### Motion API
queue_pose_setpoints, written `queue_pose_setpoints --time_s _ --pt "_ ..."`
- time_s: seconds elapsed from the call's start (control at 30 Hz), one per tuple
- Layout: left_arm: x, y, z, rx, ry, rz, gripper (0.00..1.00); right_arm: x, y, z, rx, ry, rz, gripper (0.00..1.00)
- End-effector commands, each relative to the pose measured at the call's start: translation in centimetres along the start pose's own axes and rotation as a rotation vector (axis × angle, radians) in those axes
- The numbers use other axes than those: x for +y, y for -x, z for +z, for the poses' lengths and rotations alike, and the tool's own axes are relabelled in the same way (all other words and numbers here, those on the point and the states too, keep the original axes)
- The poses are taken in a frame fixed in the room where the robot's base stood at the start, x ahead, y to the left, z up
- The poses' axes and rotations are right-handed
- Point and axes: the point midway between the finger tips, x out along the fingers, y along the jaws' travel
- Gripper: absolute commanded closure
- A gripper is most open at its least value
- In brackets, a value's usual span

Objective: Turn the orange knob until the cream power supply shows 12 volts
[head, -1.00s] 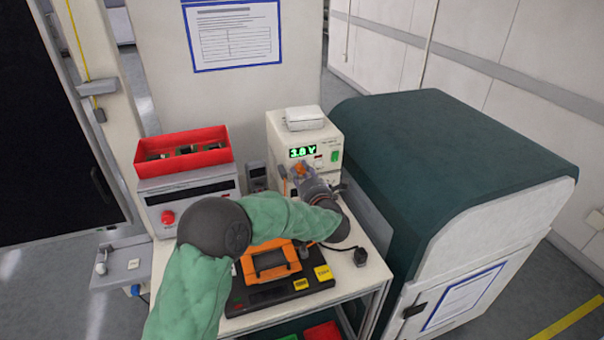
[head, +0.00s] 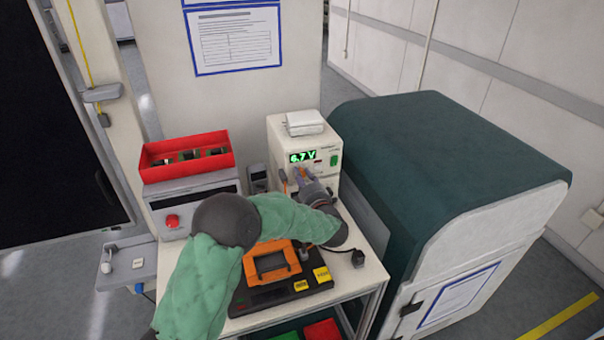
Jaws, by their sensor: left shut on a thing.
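The cream power supply (head: 284,138) stands at the back of the trolley top. Its green display (head: 305,156) reads 6.7 V. My left arm, in a green sleeve, reaches over the trolley from the lower left. My left gripper (head: 302,174) is at the supply's front, just below the display, and is shut on the orange knob. The fingers hide most of the knob, so its pointer cannot be seen. My right gripper is not in view.
A grey instrument (head: 158,213) with a red button carries a red bin (head: 186,167) to the left. A black fixture with an orange frame (head: 271,266) lies in front, under my arm. A dark green cabinet (head: 440,150) stands close on the right.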

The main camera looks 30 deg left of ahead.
Motion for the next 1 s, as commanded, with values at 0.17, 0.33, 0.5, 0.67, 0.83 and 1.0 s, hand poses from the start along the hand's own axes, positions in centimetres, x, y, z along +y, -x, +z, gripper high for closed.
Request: queue_pose_setpoints --time_s 0.17,0.33,0.5,0.67,0.83,1.0 --pt "0.5 0.0 0.1 -0.007 -0.167 0.006 1.0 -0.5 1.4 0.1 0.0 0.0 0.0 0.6" --pt "0.4 0.0 0.1 -0.006 -0.33 0.007 1.0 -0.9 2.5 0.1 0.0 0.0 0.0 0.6" --pt "0.3 0.1 0.1 -0.007 -0.492 0.005 1.0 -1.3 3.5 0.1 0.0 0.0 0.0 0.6" --pt "0.2 0.1 0.2 -0.008 -0.645 0.005 1.0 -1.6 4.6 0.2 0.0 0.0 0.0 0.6" --pt "0.1 0.1 0.1 -0.007 -0.806 0.005 1.0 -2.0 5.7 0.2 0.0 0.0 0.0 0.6" --pt "0.0 0.1 0.1 -0.009 -0.969 0.003 1.0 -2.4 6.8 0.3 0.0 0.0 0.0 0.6"
